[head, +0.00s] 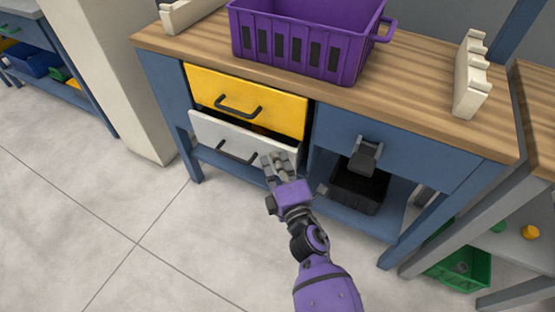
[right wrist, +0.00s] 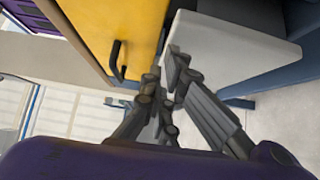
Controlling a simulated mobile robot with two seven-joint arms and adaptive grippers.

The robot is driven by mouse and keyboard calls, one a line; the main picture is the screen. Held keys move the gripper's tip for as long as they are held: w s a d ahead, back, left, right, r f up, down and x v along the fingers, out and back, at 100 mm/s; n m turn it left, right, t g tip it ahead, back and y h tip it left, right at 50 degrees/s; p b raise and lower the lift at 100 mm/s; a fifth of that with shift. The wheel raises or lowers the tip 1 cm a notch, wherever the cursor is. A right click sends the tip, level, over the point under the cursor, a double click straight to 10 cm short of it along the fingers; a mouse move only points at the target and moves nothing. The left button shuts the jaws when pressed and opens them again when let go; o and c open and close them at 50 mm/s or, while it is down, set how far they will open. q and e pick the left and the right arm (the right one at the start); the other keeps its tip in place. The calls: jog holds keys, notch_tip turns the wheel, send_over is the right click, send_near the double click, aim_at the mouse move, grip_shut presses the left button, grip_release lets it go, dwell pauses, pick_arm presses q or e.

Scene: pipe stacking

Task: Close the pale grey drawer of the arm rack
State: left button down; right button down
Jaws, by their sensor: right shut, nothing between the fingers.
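The pale grey drawer (head: 222,133) is the lower drawer under the yellow drawer (head: 270,105) in the blue workbench. It is partly open: its front stands out from the bench, with a dark gap above its top edge. Its dark bar handle (head: 237,153) is left of my right gripper (head: 275,162). That gripper is shut and empty, at the right part of the grey front. In the right wrist view the grey front (right wrist: 225,50) lies just beyond the fingertips (right wrist: 173,78). I cannot tell whether they touch it. My left gripper is not in view.
A purple crate (head: 300,50) and cream notched holders (head: 470,75) stand on the wooden top. A dark grey fitting (head: 366,155) is on the blue panel, above a black bin (head: 358,187). A pale pillar (head: 130,85) stands at the left. The floor (head: 120,215) in front is clear.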

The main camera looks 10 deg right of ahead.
aim_at(284, 149)
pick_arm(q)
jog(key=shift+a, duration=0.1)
pick_arm(e)
jog(key=shift+w, duration=0.1)
jog(key=w+d, duration=0.1)
jog(key=w, duration=0.1)
jog(key=w+d, duration=0.1)
jog(key=shift+w+d, duration=0.4)
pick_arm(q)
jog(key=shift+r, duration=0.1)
pick_arm(e)
jog(key=shift+r, duration=0.15)
jog(key=shift+d, duration=0.1)
